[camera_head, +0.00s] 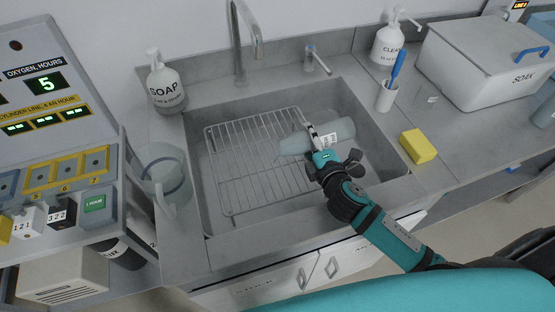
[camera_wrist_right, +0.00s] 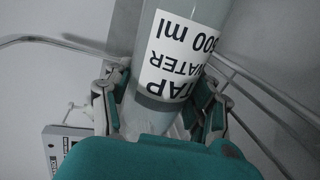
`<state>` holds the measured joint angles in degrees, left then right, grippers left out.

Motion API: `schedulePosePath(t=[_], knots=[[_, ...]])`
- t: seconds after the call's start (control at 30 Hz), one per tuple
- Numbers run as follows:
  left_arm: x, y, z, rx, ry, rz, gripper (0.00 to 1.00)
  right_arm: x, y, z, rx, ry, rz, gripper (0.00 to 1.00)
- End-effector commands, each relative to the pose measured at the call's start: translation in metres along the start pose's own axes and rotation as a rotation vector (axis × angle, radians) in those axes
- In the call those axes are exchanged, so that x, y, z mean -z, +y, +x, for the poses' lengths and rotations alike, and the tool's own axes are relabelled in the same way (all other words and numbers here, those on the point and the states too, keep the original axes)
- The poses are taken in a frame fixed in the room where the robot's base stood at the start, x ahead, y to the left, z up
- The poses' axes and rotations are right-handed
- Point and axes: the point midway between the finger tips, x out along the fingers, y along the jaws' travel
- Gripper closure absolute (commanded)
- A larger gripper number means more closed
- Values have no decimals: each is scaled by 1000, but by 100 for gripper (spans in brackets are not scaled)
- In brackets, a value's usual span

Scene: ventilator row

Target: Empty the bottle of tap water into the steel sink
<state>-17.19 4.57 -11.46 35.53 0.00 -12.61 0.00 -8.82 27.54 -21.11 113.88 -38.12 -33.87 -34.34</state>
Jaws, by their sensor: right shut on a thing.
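The clear bottle labelled TAP WATER (camera_head: 343,130) is tipped well over, close to lying flat, above the steel sink (camera_head: 215,115). My right gripper (camera_head: 319,142) is shut around it, reaching in from the front right. In the right wrist view the bottle (camera_wrist_right: 185,15) stands between the two fingers of the gripper (camera_wrist_right: 160,100), its label upside down. I cannot tell how much water is in it, or whether any is running out. My left gripper is not in view.
A wire rack (camera_head: 240,170) covers the sink's left part. The tap (camera_head: 240,45) rises behind. A soap bottle (camera_head: 165,88) and a clear jug (camera_head: 160,170) stand left of the sink. A yellow sponge (camera_head: 418,146) and a brush cup (camera_head: 386,97) stand right.

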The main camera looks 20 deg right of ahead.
Motion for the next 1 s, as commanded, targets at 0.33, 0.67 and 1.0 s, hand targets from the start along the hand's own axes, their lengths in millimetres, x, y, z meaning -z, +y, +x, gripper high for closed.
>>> schedulePosePath(t=[0.33,0.67,1.0], knots=[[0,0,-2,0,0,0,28,1,0,0,-1,-5,-20,89],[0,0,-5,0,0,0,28,1,2,0,0,-9,-42,89],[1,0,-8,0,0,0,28,2,4,-1,0,-15,-68,89]])
